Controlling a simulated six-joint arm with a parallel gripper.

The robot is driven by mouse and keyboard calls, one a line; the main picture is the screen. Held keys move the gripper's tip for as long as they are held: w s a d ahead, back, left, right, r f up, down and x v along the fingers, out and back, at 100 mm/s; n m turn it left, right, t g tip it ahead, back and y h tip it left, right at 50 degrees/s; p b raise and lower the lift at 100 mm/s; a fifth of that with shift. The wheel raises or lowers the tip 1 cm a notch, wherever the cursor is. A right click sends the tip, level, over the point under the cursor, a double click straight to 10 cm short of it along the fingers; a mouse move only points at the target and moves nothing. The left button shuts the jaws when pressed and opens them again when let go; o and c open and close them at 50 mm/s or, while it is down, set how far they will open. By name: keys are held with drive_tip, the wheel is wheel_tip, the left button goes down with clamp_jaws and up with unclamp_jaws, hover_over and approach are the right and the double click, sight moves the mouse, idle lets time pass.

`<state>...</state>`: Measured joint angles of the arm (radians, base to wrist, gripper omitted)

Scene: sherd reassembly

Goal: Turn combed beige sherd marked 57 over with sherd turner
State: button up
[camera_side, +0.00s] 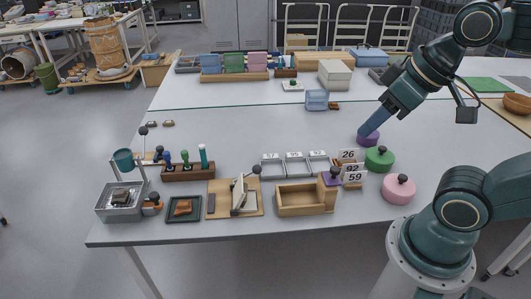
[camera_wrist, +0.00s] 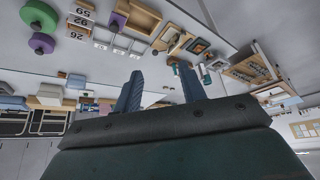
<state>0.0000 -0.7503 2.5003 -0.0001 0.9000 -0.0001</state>
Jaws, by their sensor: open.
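What looks like the sherd turner is a wooden board with a tilted pale plate and a black-knobbed lever (camera_side: 240,195), near the front of the table; it also shows in the wrist view (camera_wrist: 178,42). A brown-orange sherd (camera_side: 183,208) lies in a dark square tray (camera_side: 172,218) just left of it. No mark 57 or combing can be read, so I cannot tell if this is the named sherd. My gripper (camera_side: 373,127) is high at the right, far from both, near a purple round object (camera_side: 368,139). In the wrist view its fingers (camera_wrist: 160,90) are apart and empty.
Right of the turner stands an open wooden box (camera_side: 300,203), with number cards 26, 92 and 59 (camera_side: 352,169). Green (camera_side: 379,159) and pink (camera_side: 398,190) knobbed lids sit farther right. A tool rack (camera_side: 188,172) and grey basin (camera_side: 122,202) stand left.

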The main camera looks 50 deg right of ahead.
drive_tip(key=w+d+f+m+g+y, duration=0.1)
drive_tip(key=w+f+m, duration=0.15)
drive_tip(key=w, duration=0.75)
drive_tip(key=w+d+f+m+g, duration=0.15)
drive_tip(key=w+f, duration=0.25)
drive_tip(key=w, duration=0.6)
drive_tip(key=w+d+f+m, duration=0.1)
drive_tip(key=w+f, duration=0.2)
drive_tip(key=f, duration=0.4)
drive_tip(key=w+d+f+m+y, duration=0.1)
drive_tip(key=w+d+f+m, duration=0.1)
drive_tip(key=w+f, duration=0.2)
drive_tip(key=w+d+f+m+y, duration=0.1)
drive_tip(key=w+f, duration=0.3)
drive_tip(key=f, duration=0.6)
drive_tip(key=shift+w+d+m, duration=0.15)
drive_tip(key=shift+d+m, duration=0.15)
drive_tip(key=shift+m, duration=0.1)
drive_tip(key=shift+w+f, duration=0.1)
drive_tip(key=shift+f, duration=0.35)
drive_tip(key=shift+f, duration=0.1)
